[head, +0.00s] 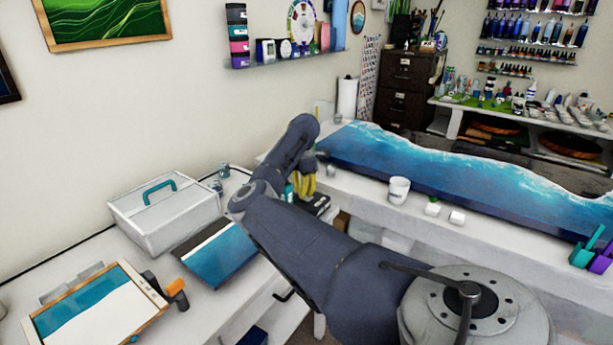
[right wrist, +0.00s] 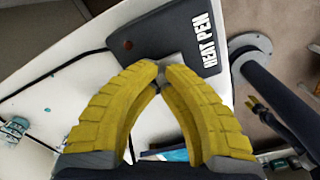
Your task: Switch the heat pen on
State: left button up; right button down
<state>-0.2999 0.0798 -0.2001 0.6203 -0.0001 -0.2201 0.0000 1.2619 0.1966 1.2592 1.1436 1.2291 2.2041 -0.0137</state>
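The heat pen unit (right wrist: 165,35) is a dark box with white "HEAT PEN" lettering at the top of the right wrist view. A small dull red round spot (right wrist: 128,44) shows on its top face. A grey part beside the lettering is partly hidden by the fingertips. My right gripper (right wrist: 161,67) has yellow fingers that meet at the tips, over the near edge of the box; I cannot tell if they touch it. In the head view the right gripper (head: 304,186) is above a dark unit (head: 317,205) at the bench end.
A white toolbox (head: 165,215) and a blue-and-white panel (head: 217,254) are on the left bench. A blue resin slab (head: 430,165) lies on the back bench, with a white cup (head: 399,190) in front.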

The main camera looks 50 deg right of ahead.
jog(key=shift+f, duration=0.55)
jog(key=shift+r, duration=3.55)
